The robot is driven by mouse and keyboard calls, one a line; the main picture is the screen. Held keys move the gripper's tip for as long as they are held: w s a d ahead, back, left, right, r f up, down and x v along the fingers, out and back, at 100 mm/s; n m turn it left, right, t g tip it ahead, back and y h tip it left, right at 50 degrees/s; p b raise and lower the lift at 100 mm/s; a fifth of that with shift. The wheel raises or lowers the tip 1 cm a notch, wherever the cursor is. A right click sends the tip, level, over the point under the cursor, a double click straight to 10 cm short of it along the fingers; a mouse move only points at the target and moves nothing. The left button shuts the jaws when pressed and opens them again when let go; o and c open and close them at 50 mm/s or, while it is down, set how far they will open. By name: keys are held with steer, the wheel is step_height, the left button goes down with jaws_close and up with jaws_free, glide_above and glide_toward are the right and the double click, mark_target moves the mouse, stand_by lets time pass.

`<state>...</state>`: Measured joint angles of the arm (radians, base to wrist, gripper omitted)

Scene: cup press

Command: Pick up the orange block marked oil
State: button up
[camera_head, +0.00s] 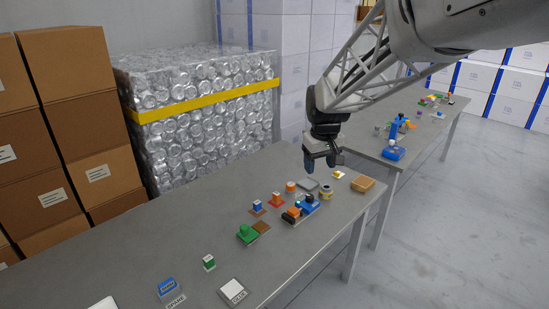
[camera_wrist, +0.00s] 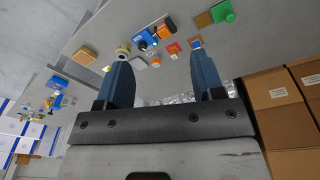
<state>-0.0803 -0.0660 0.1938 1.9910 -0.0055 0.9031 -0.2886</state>
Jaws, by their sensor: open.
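Several small orange pieces stand on the grey table, and no oil marking is legible on any of them. One orange block (camera_head: 290,187) stands just left of a grey plate; another orange block (camera_head: 276,198) stands on a red mat (camera_head: 280,204). A third orange piece (camera_head: 293,212) is at the left end of a blue device (camera_head: 307,206). In the wrist view, orange pieces show at the upper middle, one of them an orange block (camera_wrist: 156,62) between the fingers. My gripper (camera_head: 322,164) is open and empty above the table's far edge; its blue fingers (camera_wrist: 162,62) point towards the table.
A yellow-and-grey round item (camera_head: 326,193), a tan box (camera_head: 362,184) and a green piece (camera_head: 247,233) are near the blocks. White and blue labelled items stand at the front left. Wrapped cans (camera_head: 205,135) rise behind the table. A second table stands at right.

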steer(key=w+a+f+n, duration=0.1)
steer(key=w+a+f, duration=0.2)
steer(key=w+f, duration=0.45)
steer(key=w+a+f+n, duration=0.1)
steer(key=w+a+f, duration=0.25)
steer(key=w, duration=0.65)
steer(key=n+g, duration=0.1)
steer(key=n, duration=0.2)
glide_above(277, 193)
step_height(277, 193, down, 16)
steer(key=shift+s+f, duration=0.15)
steer(key=shift+f, duration=0.05)
steer(key=shift+a+f, duration=0.15)
steer(key=shift+f, duration=0.15)
steer(key=shift+f, duration=0.1)
steer(key=shift+f, duration=1.2)
steer(key=shift+f, duration=0.1)
steer(key=shift+f, duration=2.5)
